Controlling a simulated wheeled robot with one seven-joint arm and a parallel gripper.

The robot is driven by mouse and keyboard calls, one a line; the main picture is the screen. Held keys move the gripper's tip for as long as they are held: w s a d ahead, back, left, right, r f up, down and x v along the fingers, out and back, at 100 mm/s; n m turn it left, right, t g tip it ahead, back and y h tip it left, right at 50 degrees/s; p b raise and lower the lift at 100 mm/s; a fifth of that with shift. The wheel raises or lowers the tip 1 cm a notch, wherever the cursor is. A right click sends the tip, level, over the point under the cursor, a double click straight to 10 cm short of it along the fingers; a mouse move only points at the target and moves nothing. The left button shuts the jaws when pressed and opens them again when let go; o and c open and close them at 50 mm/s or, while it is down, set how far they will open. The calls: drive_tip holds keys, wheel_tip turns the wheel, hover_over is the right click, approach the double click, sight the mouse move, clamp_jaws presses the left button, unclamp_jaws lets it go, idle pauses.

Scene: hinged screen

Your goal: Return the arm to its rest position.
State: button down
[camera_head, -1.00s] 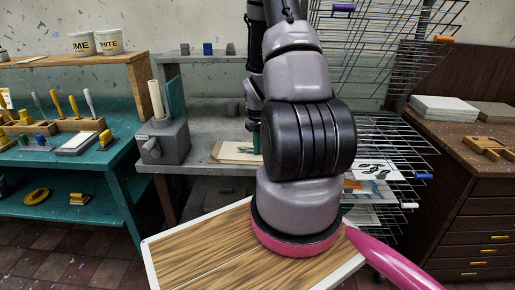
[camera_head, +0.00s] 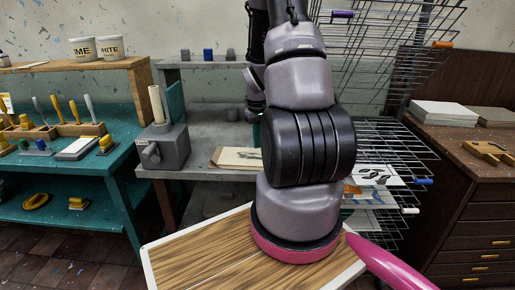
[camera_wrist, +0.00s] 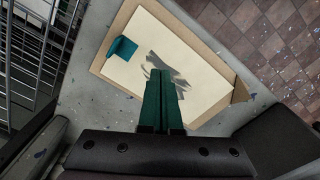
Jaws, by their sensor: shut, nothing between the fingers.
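My arm rises in the middle of the head view, and its thick dark joint covers much of the bench behind. My gripper shows in the wrist view (camera_wrist: 161,88) with its two green fingers together and nothing between them. In the head view most of it is hidden behind my arm. A teal piece (camera_wrist: 122,48) sits at the sheet's left edge. The sheet also shows in the head view (camera_head: 238,158), partly covered by my arm.
A wire drying rack (camera_head: 395,150) stands close at the right of my arm, with printed sheets on its shelves. A grey press-like block (camera_head: 165,148) stands left on the grey bench. A teal tool bench (camera_head: 60,168) is further left, a brown drawer cabinet (camera_head: 470,220) far right.

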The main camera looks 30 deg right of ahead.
drive_tip(key=shift+r, duration=0.95)
drive_tip(key=s+a+r+m+t, duration=0.15)
drive_tip(key=a+r, duration=0.35)
drive_tip(key=r, duration=0.5)
drive_tip(key=a+r+t, duration=0.2)
drive_tip(key=a+r, duration=0.3)
drive_tip(key=r, duration=0.6)
drive_tip(key=s+a+r+m+t+y, duration=0.2)
drive_tip(key=s+a+r+t, duration=0.1)
drive_tip(key=s+a+r, duration=0.6)
drive_tip(key=s+r, duration=0.4)
drive_tip(key=shift+s+a+t, duration=0.3)
drive_tip(key=shift+t, duration=0.05)
